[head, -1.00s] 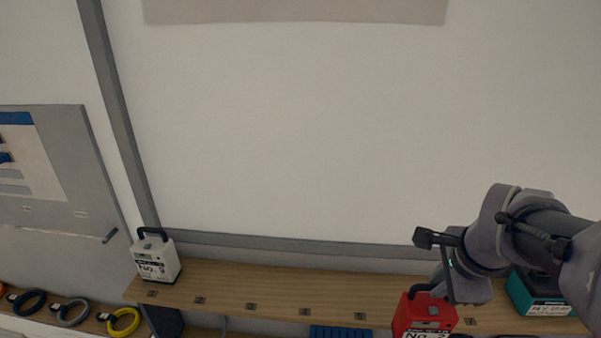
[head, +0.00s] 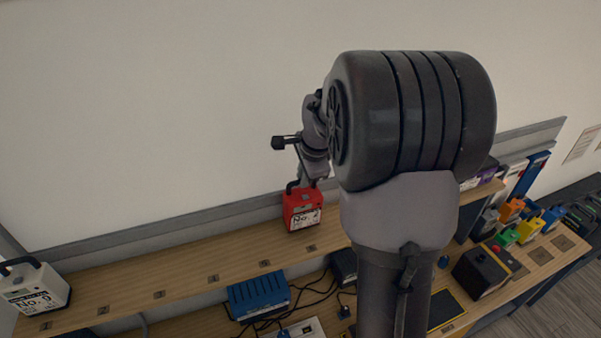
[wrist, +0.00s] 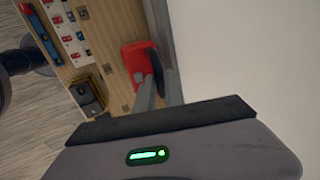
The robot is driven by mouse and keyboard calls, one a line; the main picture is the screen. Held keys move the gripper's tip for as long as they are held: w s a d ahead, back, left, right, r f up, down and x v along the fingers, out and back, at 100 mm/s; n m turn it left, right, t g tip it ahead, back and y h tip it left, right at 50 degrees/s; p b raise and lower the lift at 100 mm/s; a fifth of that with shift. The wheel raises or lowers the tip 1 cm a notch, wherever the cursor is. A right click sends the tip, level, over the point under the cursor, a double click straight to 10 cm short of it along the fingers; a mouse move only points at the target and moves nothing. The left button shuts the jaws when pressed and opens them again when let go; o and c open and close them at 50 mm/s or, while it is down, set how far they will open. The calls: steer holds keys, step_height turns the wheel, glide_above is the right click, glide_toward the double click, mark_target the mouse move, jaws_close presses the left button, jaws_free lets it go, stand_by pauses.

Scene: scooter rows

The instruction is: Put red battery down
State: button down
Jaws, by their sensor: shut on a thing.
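The red battery (head: 302,211), a boxy case with a dark handle and a white "No." label, is upright at the upper shelf (head: 190,265) in the head view. I cannot tell whether its base touches the shelf or is slightly above it. My gripper (head: 308,183) is above it, shut on its handle. In the wrist view the red battery (wrist: 136,62) shows beyond my gripper's fingers (wrist: 152,92), which partly cover it. My arm hides the shelf to the right of the battery.
A white battery (head: 36,289) stands at the shelf's left end. Small dark marks line the shelf's front edge, and the stretch between the batteries is clear. Below are a blue box (head: 258,296) and cables. Coloured items (head: 528,229) stand on the bench at right.

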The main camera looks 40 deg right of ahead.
mark_target(303, 204)
step_height(303, 204, down, 2)
steer(key=shift+f, duration=0.2)
steer(key=c, duration=1.4)
jaws_free()
steer(key=shift+s+f, duration=0.1)
steer(key=shift+s, duration=0.05)
steer(key=shift+c, duration=0.2)
